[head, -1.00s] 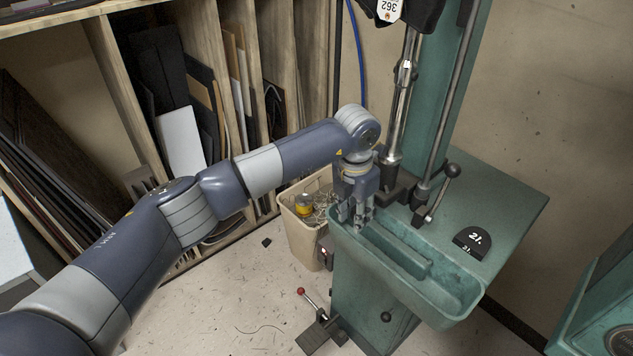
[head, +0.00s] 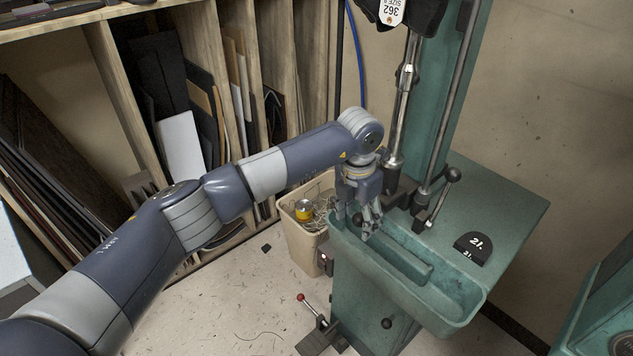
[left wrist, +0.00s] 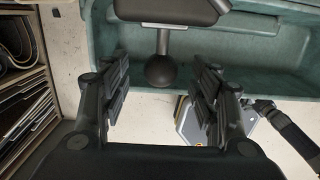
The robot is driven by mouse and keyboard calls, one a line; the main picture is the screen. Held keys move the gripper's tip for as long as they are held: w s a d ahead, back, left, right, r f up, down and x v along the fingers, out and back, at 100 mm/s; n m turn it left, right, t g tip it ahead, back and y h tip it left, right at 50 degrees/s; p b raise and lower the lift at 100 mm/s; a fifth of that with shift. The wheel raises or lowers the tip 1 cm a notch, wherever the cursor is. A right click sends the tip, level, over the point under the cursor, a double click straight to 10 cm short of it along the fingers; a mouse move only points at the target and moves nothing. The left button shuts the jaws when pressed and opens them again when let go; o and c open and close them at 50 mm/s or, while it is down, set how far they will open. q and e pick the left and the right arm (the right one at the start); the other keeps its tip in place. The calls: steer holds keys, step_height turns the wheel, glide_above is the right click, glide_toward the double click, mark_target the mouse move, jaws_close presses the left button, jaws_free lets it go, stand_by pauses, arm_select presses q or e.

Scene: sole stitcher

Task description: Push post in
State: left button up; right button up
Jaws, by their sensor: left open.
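The teal sole stitcher (head: 350,290) stands right of centre in the head view. A shiny metal post (head: 402,105) rises from a dark base at the rear of its trough (head: 465,312). My left gripper (head: 369,230) points down at the trough's left end, just in front of the post's base. In the left wrist view its two fingers (left wrist: 164,88) are spread apart and empty. A black ball knob (left wrist: 161,70) on a short rod shows in the gap between them, under a dark block (left wrist: 165,10). My right gripper is not in view.
A lever with a black knob (head: 452,174) stands right of the post. A dark piece marked 21 (head: 474,245) lies on the machine's flat top. A bin (head: 300,240) stands left of the machine. A red-knobbed lever (head: 308,304) is near the floor.

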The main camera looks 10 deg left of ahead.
arm_select(q)
steer(key=shift+r, duration=0.1)
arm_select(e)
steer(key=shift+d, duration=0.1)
arm_select(q)
steer(key=shift+r+p, duration=0.3)
steer(key=shift+p, duration=0.05)
steer(key=r, duration=0.1)
steer(key=r+p, duration=0.1)
steer(key=s+r+p, duration=0.1)
steer(key=shift+a+r, duration=0.2)
steer(key=shift+a, duration=0.15)
steer(key=shift+r+p, duration=0.4)
steer(key=shift+p, duration=0.05)
steer(key=shift+s+a+r+p, duration=0.15)
steer(key=shift+r+p, duration=0.15)
steer(key=shift+r, duration=0.2)
steer(key=shift+s+a+r+p, duration=0.15)
steer(key=shift+r+p, duration=0.15)
steer(key=shift+r, duration=0.2)
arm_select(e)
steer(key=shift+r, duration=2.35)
